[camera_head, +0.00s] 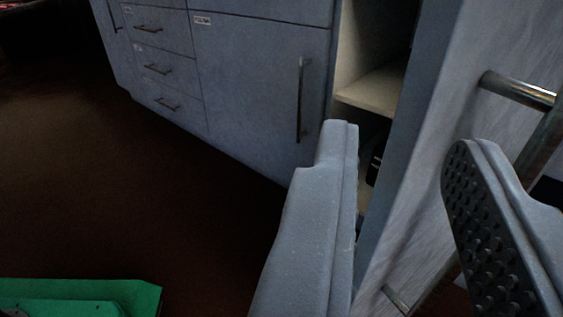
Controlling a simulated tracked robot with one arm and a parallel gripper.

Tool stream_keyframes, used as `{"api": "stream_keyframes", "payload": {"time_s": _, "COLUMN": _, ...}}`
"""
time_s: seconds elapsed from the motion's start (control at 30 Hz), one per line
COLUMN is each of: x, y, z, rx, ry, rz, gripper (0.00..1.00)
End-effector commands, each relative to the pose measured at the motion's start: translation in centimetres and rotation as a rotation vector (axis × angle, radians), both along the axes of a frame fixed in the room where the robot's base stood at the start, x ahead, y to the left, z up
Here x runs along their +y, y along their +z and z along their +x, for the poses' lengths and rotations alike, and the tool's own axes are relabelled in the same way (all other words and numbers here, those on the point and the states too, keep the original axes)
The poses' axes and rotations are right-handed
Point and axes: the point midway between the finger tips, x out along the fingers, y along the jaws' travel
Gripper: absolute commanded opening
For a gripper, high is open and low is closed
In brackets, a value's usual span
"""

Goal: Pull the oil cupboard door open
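A blue-grey cupboard door (435,130) stands partly open at the right, seen at an angle. I cannot read a label on it, so I cannot confirm it is the oil cupboard. Its metal bar handle (518,90) is on the door face, partly hidden behind my right finger. My gripper (405,145) is open, its two fingers wide apart. The left finger overlaps the cupboard opening and the right finger overlaps the door face and handle. The door's edge shows between them. I cannot tell whether either finger touches the door.
The cupboard interior shows a pale shelf (372,90) and a dark object (375,165). Left of it is a closed cupboard door (250,80) with a vertical handle, then several drawers (160,60). A green object (80,297) is at the lower left. The brown floor (90,170) looks clear.

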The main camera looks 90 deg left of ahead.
Motion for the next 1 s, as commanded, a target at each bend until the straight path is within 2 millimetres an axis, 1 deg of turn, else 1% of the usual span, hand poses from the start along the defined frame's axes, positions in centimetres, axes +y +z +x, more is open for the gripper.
{"api": "stream_keyframes", "payload": {"time_s": 0.13, "x": 0.1, "y": 0.0, "z": -0.4, "rx": -0.001, "ry": 0.0, "rz": 0.0, "gripper": 0.26}}
{"api": "stream_keyframes", "payload": {"time_s": 0.37, "x": 0.1, "y": 0.0, "z": -0.5, "rx": -0.001, "ry": 0.0, "rz": 0.0, "gripper": 0.26}}
{"api": "stream_keyframes", "payload": {"time_s": 0.4, "x": 0.1, "y": 0.0, "z": -0.5, "rx": -0.001, "ry": 0.0, "rz": 0.0, "gripper": 0.2}}
{"api": "stream_keyframes", "payload": {"time_s": 0.47, "x": 0.1, "y": 0.1, "z": -0.3, "rx": -0.003, "ry": -0.003, "rz": -0.003, "gripper": 0.03}}
{"api": "stream_keyframes", "payload": {"time_s": 0.5, "x": 0.1, "y": 0.4, "z": 0.0, "rx": -0.01, "ry": -0.01, "rz": -0.009, "gripper": 0.0}}
{"api": "stream_keyframes", "payload": {"time_s": 0.57, "x": 0.1, "y": 1.1, "z": 0.9, "rx": -0.027, "ry": -0.03, "rz": -0.027, "gripper": 0.0}}
{"api": "stream_keyframes", "payload": {"time_s": 0.67, "x": 0.0, "y": 3.4, "z": 3.7, "rx": -0.085, "ry": -0.097, "rz": -0.084, "gripper": 0.0}}
{"api": "stream_keyframes", "payload": {"time_s": 0.77, "x": -0.2, "y": 7.1, "z": 7.5, "rx": -0.162, "ry": -0.2, "rz": -0.158, "gripper": 0.0}}
{"api": "stream_keyframes", "payload": {"time_s": 0.8, "x": -0.3, "y": 9.0, "z": 9.0, "rx": -0.197, "ry": -0.245, "rz": -0.187, "gripper": 0.0}}
{"api": "stream_keyframes", "payload": {"time_s": 0.87, "x": -0.6, "y": 11.6, "z": 11.1, "rx": -0.238, "ry": -0.315, "rz": -0.226, "gripper": 0.0}}
{"api": "stream_keyframes", "payload": {"time_s": 0.9, "x": -0.8, "y": 13.5, "z": 12.3, "rx": -0.268, "ry": -0.361, "rz": -0.25, "gripper": 0.0}}
{"api": "stream_keyframes", "payload": {"time_s": 0.97, "x": -1.0, "y": 16.5, "z": 14.0, "rx": -0.307, "ry": -0.43, "rz": -0.281, "gripper": 0.0}}
{"api": "stream_keyframes", "payload": {"time_s": 1.0, "x": -1.2, "y": 18.4, "z": 15.0, "rx": -0.331, "ry": -0.479, "rz": -0.303, "gripper": 0.0}}
